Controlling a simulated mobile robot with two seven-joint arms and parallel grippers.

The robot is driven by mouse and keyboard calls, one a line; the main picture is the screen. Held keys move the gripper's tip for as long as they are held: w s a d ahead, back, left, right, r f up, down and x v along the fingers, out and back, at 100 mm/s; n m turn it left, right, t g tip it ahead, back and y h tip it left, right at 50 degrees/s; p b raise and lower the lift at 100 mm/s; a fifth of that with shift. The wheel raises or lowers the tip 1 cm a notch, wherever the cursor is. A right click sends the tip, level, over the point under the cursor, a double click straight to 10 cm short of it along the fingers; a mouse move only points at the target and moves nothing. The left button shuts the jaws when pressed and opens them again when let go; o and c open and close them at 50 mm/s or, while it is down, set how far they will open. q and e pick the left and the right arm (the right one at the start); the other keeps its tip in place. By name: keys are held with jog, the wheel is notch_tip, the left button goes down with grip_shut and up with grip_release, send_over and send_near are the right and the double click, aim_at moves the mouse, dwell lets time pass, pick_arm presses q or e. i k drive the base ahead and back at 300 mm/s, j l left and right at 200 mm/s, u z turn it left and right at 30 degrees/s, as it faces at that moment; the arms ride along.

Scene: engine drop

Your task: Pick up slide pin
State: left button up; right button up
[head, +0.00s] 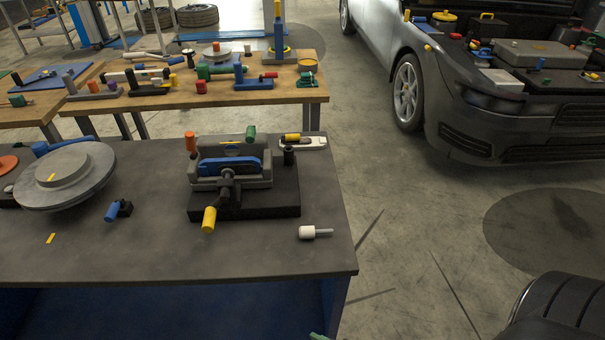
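A small pin-like part (315,232) with a white cylindrical head and a thin grey shaft lies on its side near the right edge of the dark workbench (270,256). Its shaft points right; it looks like the slide pin. It lies apart from other things, with bare bench around it. A grey vise-like fixture (232,172) with a blue insert and a yellow-tipped handle (209,219) stands behind and left of it on a black base.
A grey brake disc (65,178) and a small blue-and-black part (118,210) are at the bench's left. A small tray (302,143) lies at its back right corner. A wooden bench (250,95) with several tools stands behind. A car (470,110) is at right, with open floor between.

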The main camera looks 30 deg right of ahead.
aim_at(305, 233)
jog(key=k+l+z, duration=0.15)
jog(key=z, duration=0.75)
